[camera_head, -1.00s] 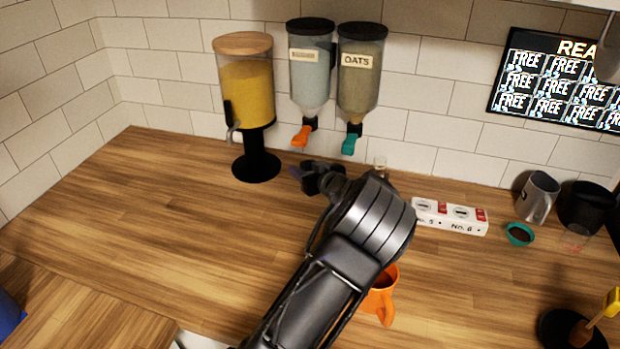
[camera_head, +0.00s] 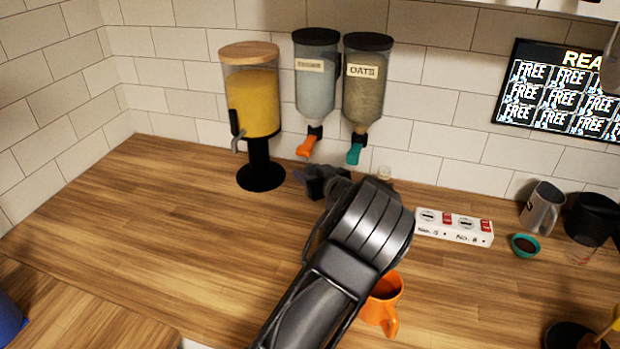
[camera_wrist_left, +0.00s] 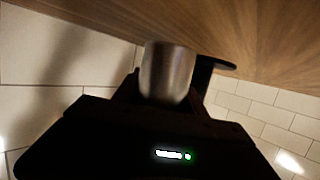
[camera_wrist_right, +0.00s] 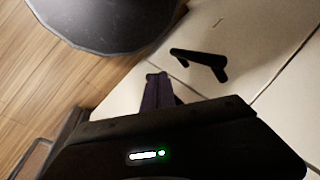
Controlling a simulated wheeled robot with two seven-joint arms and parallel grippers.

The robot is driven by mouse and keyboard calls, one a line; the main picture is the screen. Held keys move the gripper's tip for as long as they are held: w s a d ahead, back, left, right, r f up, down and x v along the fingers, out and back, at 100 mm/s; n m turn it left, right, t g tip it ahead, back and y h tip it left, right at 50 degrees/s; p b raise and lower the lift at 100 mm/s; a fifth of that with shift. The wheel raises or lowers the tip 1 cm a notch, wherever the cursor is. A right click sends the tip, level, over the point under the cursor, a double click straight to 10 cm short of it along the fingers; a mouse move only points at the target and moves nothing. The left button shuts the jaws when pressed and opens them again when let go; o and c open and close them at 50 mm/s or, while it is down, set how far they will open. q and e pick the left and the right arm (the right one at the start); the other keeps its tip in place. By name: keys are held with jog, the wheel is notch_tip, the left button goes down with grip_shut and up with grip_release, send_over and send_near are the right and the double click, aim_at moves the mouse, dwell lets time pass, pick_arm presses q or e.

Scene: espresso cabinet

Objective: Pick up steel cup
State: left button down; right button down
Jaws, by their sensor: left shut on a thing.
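A steel cup (camera_wrist_left: 168,72) with a plain rounded metal side sits between the fingers of my left gripper (camera_wrist_left: 165,95) in the left wrist view. The gripper is shut on it. In the head view my left gripper (camera_head: 322,180) is a dark shape over the back of the counter, below the dispensers. My own wrist hides the held cup there. A steel mug (camera_head: 541,208) with a handle stands at the far right of the counter. My right gripper (camera_wrist_right: 158,88) shows only in the right wrist view, with its fingers close together and nothing between them.
A juice dispenser (camera_head: 252,110) stands at the back left, beside two wall dispensers (camera_head: 364,85). An orange mug (camera_head: 383,303) stands close to my left arm.

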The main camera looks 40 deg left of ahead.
pick_arm(q)
jog(key=shift+s+d+r, duration=0.1)
jog(key=shift+s+r, duration=0.05)
jog(key=shift+r, duration=0.3)
jog(key=shift+s+d+r, duration=0.1)
jog(key=shift+s+r, duration=0.05)
jog(key=shift+r, duration=0.3)
jog(key=s+d, duration=0.1)
jog(key=s, duration=0.4)
jog(key=s+d+b, duration=0.1)
jog(key=s+d, duration=0.1)
jog(key=s, duration=0.3)
jog(key=s+d, duration=0.2)
jog(key=s, duration=0.3)
jog(key=shift+r, duration=0.1)
jog(key=shift+s+d, duration=0.25)
jog(key=shift+s, duration=0.5)
